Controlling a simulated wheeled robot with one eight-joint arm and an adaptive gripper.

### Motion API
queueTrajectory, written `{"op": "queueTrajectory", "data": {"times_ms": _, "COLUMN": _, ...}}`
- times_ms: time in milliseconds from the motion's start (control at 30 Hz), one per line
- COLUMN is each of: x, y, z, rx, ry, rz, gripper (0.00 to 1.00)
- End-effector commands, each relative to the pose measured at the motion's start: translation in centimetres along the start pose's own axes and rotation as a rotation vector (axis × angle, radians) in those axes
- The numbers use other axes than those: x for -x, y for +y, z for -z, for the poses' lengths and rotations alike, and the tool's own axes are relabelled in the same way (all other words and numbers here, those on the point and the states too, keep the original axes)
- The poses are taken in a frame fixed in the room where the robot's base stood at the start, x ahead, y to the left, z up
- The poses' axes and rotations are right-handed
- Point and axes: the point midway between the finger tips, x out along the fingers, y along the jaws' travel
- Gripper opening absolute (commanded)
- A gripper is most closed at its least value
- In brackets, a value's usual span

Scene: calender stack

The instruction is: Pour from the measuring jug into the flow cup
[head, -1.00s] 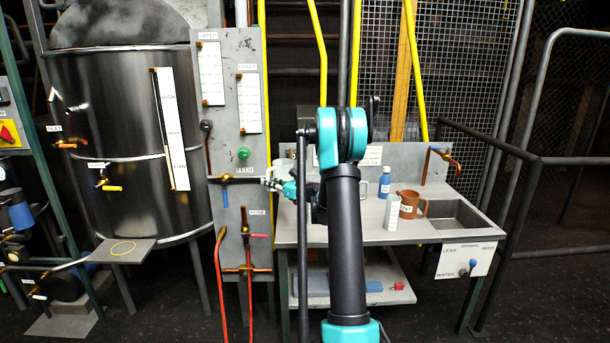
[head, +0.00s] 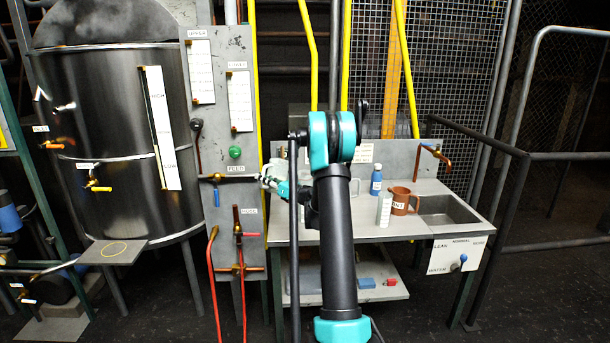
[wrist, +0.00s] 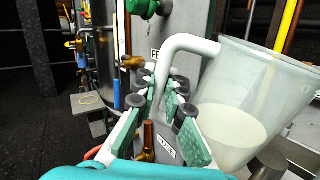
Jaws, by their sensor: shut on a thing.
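My gripper (wrist: 150,100) is shut on the white handle (wrist: 168,70) of the measuring jug. The translucent jug (wrist: 270,85) stands to the right of the fingers in the wrist view, with pale cream liquid (wrist: 232,132) in its lower part. I cannot pick out the flow cup for certain. A grey metal round thing (wrist: 268,165) shows partly below the jug in the wrist view.
The bench (head: 350,228) holds a blue bottle (head: 376,180), a pale upright container (head: 384,210) and a copper-brown mug (head: 402,201). A sink (head: 447,209) is at the right. The valve panel (head: 215,130) and steel tank (head: 110,130) stand at the left.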

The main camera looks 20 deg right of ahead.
Motion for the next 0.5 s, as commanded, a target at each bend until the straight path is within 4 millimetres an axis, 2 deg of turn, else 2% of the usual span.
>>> {"op": "queueTrajectory", "data": {"times_ms": 500, "x": 1.3, "y": -1.5, "z": -1.3, "rx": -0.194, "ry": -0.171, "rz": 0.001, "gripper": 0.00}}
